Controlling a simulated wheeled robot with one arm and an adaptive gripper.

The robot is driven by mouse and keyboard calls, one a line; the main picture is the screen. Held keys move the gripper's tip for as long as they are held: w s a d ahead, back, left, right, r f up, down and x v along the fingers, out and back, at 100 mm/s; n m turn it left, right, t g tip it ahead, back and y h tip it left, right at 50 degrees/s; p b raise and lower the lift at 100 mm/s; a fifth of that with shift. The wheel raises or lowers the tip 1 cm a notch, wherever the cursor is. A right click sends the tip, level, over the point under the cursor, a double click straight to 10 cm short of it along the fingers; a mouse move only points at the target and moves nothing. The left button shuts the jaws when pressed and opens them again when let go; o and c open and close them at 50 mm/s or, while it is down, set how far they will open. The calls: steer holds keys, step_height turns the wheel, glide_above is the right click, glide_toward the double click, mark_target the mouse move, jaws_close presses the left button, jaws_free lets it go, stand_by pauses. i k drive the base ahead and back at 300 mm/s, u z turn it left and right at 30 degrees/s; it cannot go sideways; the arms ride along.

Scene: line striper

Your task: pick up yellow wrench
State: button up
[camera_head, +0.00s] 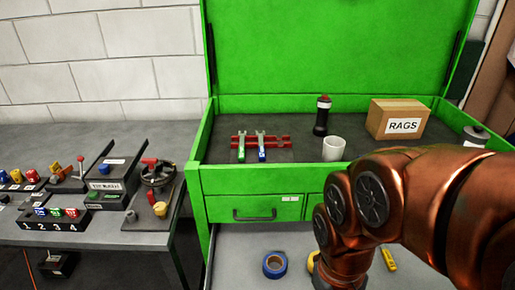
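I cannot make out a clear yellow wrench. A red wrench rack (277,143) in the top of the green tool chest holds a green-handled wrench (241,147) and a blue-handled wrench (262,146). The right part of the rack looks empty. A small yellow tool (388,259) lies on the grey surface below the chest, right of my arm; I cannot tell whether it is a wrench. My copper-coloured arm reaches in from the right and bends down past the bottom edge. My gripper is outside the picture.
In the green chest (247,181) stand a white cup (333,149), a dark flashlight-like cylinder (321,116) and a RAGS box (398,119). Blue tape (275,264) lies below; a yellow round item is partly behind my arm. The left bench (110,235) holds switches and boxes.

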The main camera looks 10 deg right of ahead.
mark_target(391, 266)
steer(key=z, duration=1.4)
steer(key=k, duration=1)
steer(key=u, duration=1.1)
steer(key=i, duration=0.45)
